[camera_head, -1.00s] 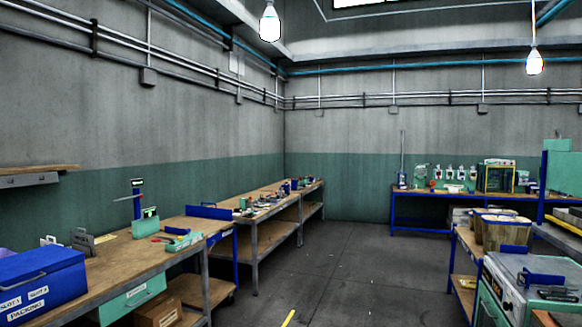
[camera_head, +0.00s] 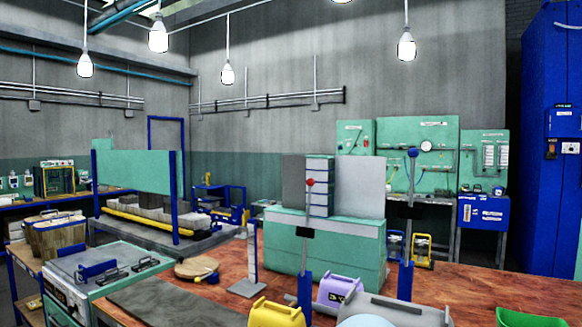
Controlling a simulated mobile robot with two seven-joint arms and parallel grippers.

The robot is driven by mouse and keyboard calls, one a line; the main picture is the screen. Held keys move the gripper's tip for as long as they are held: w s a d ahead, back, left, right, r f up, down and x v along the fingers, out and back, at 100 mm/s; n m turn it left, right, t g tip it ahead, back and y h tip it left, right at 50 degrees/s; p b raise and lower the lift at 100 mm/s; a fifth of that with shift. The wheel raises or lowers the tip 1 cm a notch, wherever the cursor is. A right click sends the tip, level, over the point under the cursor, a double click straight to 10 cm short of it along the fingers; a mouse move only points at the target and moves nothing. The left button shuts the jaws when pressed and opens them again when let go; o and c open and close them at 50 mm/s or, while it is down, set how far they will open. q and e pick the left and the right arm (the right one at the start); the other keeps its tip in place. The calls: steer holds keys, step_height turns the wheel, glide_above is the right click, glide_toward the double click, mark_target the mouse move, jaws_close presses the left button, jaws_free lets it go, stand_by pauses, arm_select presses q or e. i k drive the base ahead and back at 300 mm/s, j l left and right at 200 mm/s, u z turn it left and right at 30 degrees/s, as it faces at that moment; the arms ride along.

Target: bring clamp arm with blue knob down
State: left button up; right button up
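A clamp arm with a blue knob (camera_head: 412,153) stands upright at the right of centre. Its thin grey rod passes a black block (camera_head: 410,212) and meets a blue post (camera_head: 405,281) at the wooden bench. A second upright arm, with a red knob (camera_head: 309,182), stands to its left on another blue post (camera_head: 304,295). The lower ends of both posts are partly hidden by rounded coloured objects in front. Neither of my grippers is in view.
The wooden bench (camera_head: 480,292) fills the foreground. On it are a yellow object (camera_head: 276,313), a purple object (camera_head: 338,290), a green bin (camera_head: 525,318) and a teal cabinet (camera_head: 345,256). A tall blue cabinet (camera_head: 550,200) stands at the right. Bare bench lies right of the blue-knob post.

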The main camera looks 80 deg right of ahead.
mark_target(410, 213)
steer(key=z, duration=1.5)
